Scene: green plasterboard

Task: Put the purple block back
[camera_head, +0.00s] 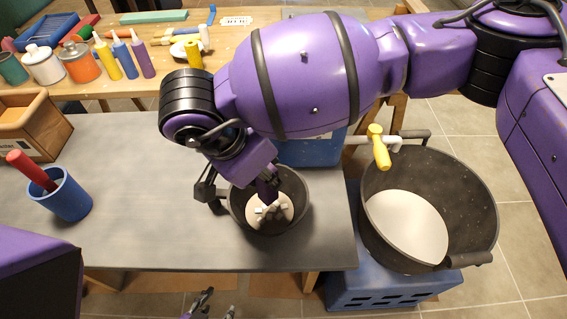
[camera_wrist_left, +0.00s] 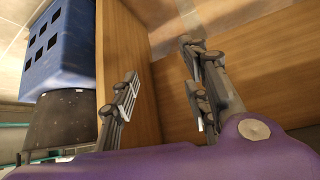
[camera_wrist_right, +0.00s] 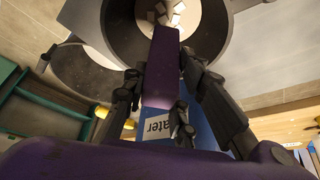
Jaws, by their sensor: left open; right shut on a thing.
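The purple block (camera_wrist_right: 161,70) shows as a long bar between the fingers of my right gripper (camera_wrist_right: 165,88) in the right wrist view. My right gripper is shut on it, over a dark round pot (camera_head: 300,208) on the grey table. The block's lower end points towards the pot; in the head view (camera_head: 267,187) it is partly hidden by the arm. Whether it touches the pot's contents I cannot tell. Pale pieces lie in the pot. My left gripper (camera_head: 212,308) is open and empty at the bottom of the head view, below the table's front edge; it also shows in the left wrist view.
A large dark tub (camera_head: 480,205) stands on a blue crate (camera_head: 395,290) right of the table. A yellow-handled valve (camera_head: 379,147) is near its rim. A blue cup (camera_head: 66,198) with a red stick and a wooden box (camera_head: 35,122) are at left. Paint bottles crowd the back bench.

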